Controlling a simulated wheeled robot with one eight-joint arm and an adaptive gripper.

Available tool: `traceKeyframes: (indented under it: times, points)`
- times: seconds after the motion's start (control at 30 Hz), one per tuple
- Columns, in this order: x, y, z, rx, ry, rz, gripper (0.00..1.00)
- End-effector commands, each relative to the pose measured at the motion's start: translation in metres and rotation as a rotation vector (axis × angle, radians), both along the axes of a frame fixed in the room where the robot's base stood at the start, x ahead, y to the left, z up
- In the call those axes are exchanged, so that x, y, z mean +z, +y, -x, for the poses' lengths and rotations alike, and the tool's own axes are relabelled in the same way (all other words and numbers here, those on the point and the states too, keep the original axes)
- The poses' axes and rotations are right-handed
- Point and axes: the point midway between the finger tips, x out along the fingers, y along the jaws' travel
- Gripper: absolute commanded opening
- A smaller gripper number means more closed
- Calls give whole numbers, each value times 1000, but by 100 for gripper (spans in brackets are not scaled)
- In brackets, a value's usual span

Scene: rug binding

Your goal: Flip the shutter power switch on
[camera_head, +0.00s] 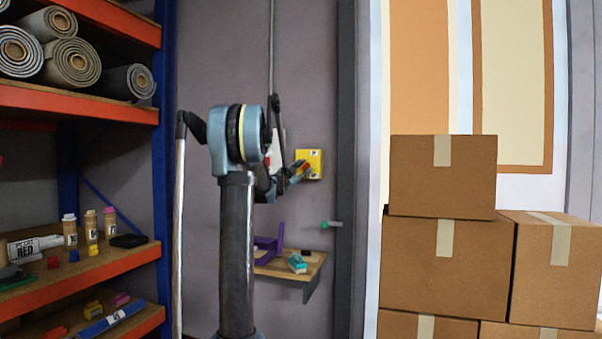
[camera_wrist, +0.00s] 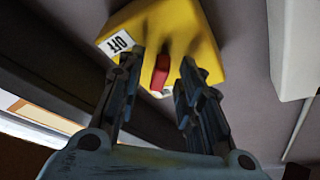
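The shutter power switch is a yellow box (camera_head: 314,158) on the grey wall, right of my arm. In the wrist view the yellow box (camera_wrist: 180,22) fills the top middle, with a white OFF label (camera_wrist: 117,42) appearing upside down. Its red lever (camera_wrist: 160,72) stands between the two fingers of my gripper (camera_wrist: 162,64), with small gaps visible on both sides. My gripper (camera_head: 298,171) is open at the front of the box. Part of another white patch shows below the lever; its text is hidden. Contact with the box cannot be told.
A small wooden wall shelf (camera_head: 312,268) with a purple holder (camera_head: 268,250) and a teal item (camera_head: 297,264) is below the switch. A green-knobbed handle (camera_head: 330,224) sticks out nearby. Stacked cardboard boxes (camera_head: 445,265) stand right; an orange-and-blue rack (camera_head: 140,258) stands left.

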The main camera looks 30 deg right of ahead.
Motion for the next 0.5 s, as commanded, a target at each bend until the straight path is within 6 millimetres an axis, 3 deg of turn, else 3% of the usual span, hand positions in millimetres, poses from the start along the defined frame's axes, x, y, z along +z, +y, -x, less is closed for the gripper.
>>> traceKeyframes:
  times: [0.07, 0.1, 0.23, 0.5]
  points:
    - [0, 0, 0, 0, 0, 0, 33]
    - [0, 0, 0, 0, 0, 0, 29]
    - [0, 0, 0, 0, 0, 0, 0]
    - [0, -1, 0, 0, -2, -3, 0]
